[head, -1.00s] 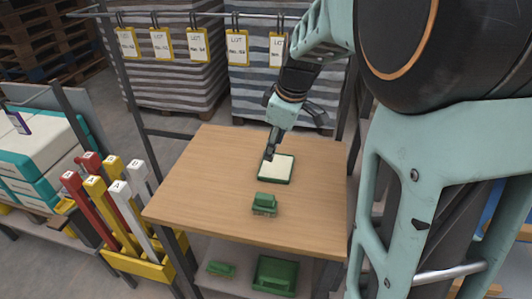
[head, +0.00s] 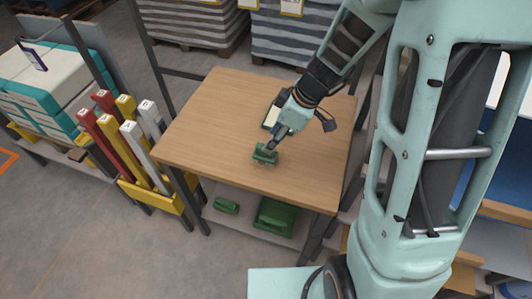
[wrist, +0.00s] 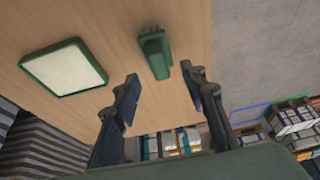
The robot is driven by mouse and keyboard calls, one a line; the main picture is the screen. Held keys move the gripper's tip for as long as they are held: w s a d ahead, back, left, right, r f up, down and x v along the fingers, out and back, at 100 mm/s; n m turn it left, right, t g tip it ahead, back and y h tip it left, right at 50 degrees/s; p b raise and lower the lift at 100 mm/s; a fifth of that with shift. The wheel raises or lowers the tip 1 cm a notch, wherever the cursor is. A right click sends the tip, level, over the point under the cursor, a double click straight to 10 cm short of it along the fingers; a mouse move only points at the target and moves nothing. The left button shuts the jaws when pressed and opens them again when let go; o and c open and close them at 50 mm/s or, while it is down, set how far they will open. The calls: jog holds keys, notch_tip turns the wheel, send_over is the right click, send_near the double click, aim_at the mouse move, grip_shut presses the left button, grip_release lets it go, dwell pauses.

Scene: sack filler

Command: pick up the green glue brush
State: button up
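The green glue brush (head: 264,155) lies on the wooden table top, near its front edge. It also shows in the wrist view (wrist: 155,52), just beyond my fingertips and roughly in line with the gap between them. My gripper (head: 271,144) is close to the brush in the head view, pointing down at it, and covers part of its far side. In the wrist view my gripper (wrist: 160,75) has its two dark fingers spread apart with nothing between them. I cannot tell whether a fingertip touches the brush.
A green-framed pale pad (wrist: 64,68) lies on the table (head: 215,120) behind the brush. Green items (head: 227,205) sit on the lower shelf. A yellow holder (head: 150,196) with red, yellow and white bars stands left. The table's left part is bare.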

aim_at(265, 154)
jog(key=shift+p+x, duration=0.3)
jog(key=shift+x, duration=2.75)
grip_shut()
